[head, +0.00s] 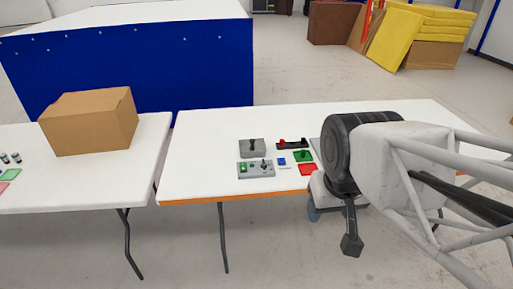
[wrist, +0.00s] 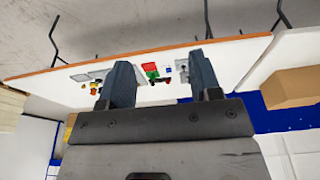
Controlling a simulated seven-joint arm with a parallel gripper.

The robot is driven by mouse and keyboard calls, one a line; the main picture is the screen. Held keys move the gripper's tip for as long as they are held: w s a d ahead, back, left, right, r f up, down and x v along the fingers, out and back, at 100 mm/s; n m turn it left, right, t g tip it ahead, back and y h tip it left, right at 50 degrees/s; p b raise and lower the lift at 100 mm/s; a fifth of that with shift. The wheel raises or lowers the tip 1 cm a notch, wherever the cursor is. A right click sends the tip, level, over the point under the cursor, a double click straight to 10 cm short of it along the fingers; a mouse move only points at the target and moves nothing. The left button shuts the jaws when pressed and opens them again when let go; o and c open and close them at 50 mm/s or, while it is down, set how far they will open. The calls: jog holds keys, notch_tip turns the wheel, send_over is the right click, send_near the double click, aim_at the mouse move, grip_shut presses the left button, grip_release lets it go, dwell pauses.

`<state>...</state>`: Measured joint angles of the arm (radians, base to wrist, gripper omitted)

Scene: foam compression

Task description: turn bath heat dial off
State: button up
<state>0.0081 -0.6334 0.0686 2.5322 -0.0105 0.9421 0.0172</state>
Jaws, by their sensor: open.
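No dial is labelled legibly, so I cannot tell which control is the bath heat dial. On the white table in the head view, a grey panel (head: 256,170) carries a green square and small dark knobs. Behind it is a grey box (head: 252,148) with a dark knob on top. To the right is a green plate (head: 303,157) with a dark knob. My gripper (wrist: 161,64) is open and empty in the wrist view, its two blue-grey fingers spread with the controls showing beyond them. In the head view my arm hides part of the table.
A red plate (head: 307,170), a blue block (head: 281,161) and a black strip with a red part (head: 292,143) sit close by. A cardboard box (head: 90,121) stands on the left table. The right table (head: 200,155) is bare left of the controls.

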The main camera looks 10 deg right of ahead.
jog(key=shift+o, duration=1.2)
jog(key=m+g, duration=0.3)
jog(key=m, duration=1.5)
send_over(264, 162)
notch_tip(264, 162, down, 25)
jog(key=shift+f, duration=0.1)
jog(key=shift+f, duration=3.85)
jog(key=shift+c, duration=0.4)
